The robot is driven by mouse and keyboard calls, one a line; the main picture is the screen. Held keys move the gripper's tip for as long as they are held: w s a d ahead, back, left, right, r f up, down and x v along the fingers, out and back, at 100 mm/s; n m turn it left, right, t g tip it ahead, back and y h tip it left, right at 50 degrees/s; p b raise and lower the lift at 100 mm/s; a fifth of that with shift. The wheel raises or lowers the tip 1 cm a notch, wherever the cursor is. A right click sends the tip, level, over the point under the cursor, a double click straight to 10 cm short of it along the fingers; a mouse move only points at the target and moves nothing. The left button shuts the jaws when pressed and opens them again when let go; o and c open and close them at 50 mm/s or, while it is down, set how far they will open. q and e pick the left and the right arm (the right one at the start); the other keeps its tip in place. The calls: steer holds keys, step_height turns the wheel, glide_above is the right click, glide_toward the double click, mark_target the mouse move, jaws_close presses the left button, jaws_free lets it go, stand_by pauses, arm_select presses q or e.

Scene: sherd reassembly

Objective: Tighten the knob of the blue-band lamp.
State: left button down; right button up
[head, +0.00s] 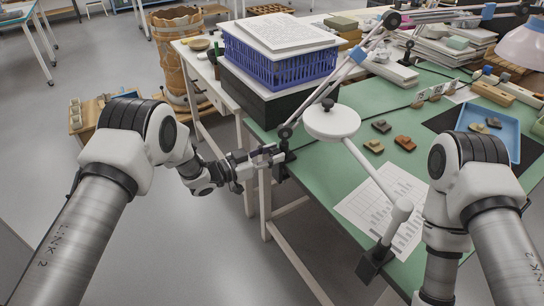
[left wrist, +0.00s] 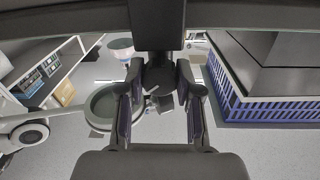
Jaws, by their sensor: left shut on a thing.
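The blue-band lamp has a grey jointed arm (head: 335,78) with a blue band (head: 358,55), and its pale shade (head: 524,46) hangs at the far right. Its black clamp (head: 284,166) sits on the near left edge of the green table. My left gripper (head: 264,156) reaches the clamp from the left. In the left wrist view my left gripper (left wrist: 159,88) has its fingers on both sides of a dark knob (left wrist: 159,77) and is shut on it. The knob is hard to make out in the head view. My right gripper is out of view.
A second lamp with a round white head (head: 331,121) and its own black clamp (head: 375,263) stands to the right. A blue basket (head: 279,68) on a black box is behind the clamp. Sherds (head: 404,143), a paper sheet (head: 385,207) and a blue tray (head: 488,132) lie on the table.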

arm_select(q)
steer(key=shift+m, duration=0.7)
steer(key=c, duration=0.8)
jaws_free()
steer(key=shift+o, duration=0.2)
steer(key=v, duration=1.2)
steer(key=shift+r, duration=0.1)
